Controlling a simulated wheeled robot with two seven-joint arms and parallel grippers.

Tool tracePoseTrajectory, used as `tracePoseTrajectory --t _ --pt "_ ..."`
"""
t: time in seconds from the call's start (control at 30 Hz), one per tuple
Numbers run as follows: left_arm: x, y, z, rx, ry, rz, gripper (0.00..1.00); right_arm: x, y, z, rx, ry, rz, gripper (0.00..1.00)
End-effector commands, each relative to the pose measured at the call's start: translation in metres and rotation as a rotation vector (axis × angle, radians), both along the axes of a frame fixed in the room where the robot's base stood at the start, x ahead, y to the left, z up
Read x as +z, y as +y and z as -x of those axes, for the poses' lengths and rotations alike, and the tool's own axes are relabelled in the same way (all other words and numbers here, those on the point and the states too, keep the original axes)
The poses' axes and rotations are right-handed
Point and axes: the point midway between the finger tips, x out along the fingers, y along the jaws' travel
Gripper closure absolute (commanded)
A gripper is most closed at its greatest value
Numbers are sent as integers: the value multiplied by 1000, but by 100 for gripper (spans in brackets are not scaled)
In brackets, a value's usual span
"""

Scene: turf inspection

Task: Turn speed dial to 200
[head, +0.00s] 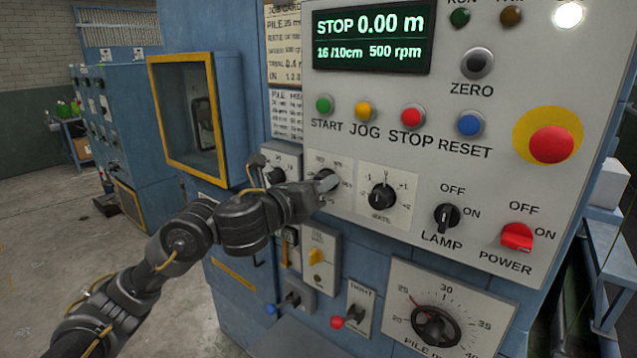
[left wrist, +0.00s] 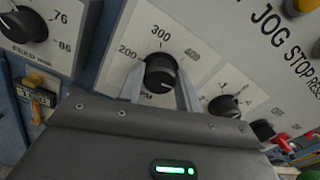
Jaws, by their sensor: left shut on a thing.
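The speed dial (left wrist: 161,73) is a black knob on a white plate, with 200 at its left and 300 above it in the left wrist view. Its pointer direction is too small to tell. In the head view the dial is mostly hidden by my left gripper (head: 325,184), but its plate (head: 341,165) shows. In the left wrist view my left gripper (left wrist: 160,90) has one finger on each side of the knob and is shut on it. The display (head: 371,36) reads STOP, 0.00 m, 16 /10cm and 500 rpm. My right gripper is not in view.
A black dial (head: 383,197) sits close to the right of the speed dial. The feed dial (left wrist: 24,24) is to the left. Above are the green, yellow, red and blue buttons, and a red emergency button (head: 551,144) is at right. A yellow-framed window (head: 160,100) stands left.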

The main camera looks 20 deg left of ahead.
Motion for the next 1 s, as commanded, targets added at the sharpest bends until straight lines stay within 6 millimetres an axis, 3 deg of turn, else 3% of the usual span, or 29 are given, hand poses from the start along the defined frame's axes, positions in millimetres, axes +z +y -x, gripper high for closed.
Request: tracePoseTrajectory --t 1.0 --pt "0 1 0 1 356 889 89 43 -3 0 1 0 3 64"
